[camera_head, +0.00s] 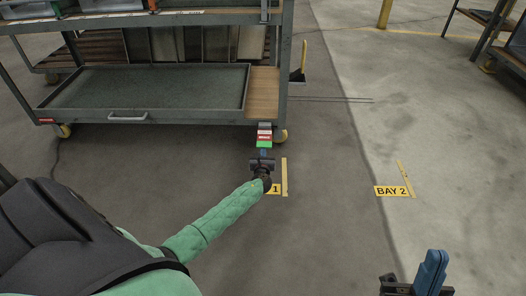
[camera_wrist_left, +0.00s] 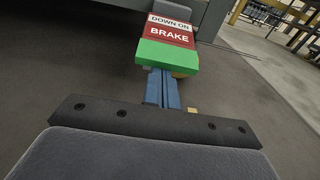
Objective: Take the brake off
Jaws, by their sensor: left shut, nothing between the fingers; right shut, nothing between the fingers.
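The brake pedal (camera_head: 264,136) sits low at the front right corner of the grey cart (camera_head: 180,122), beside its yellow caster. In the left wrist view the pedal (camera_wrist_left: 168,38) has a white "DOWN ON" strip, a red "BRAKE" strip and a green strip at its near edge. My left gripper (camera_head: 263,155) is shut and empty, with its blue fingers (camera_wrist_left: 165,83) pointing at the green edge. The fingertips overlap that edge in view; I cannot tell if they touch it. My right gripper (camera_head: 432,262) is shut and empty over the floor at lower right.
The cart has a lower tray (camera_head: 150,90) with a front handle and a wooden strip at right. A yellow "BAY 2" floor label (camera_head: 391,191) lies to the right. Another rack (camera_head: 487,40) stands at upper right. The floor between them is mostly clear.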

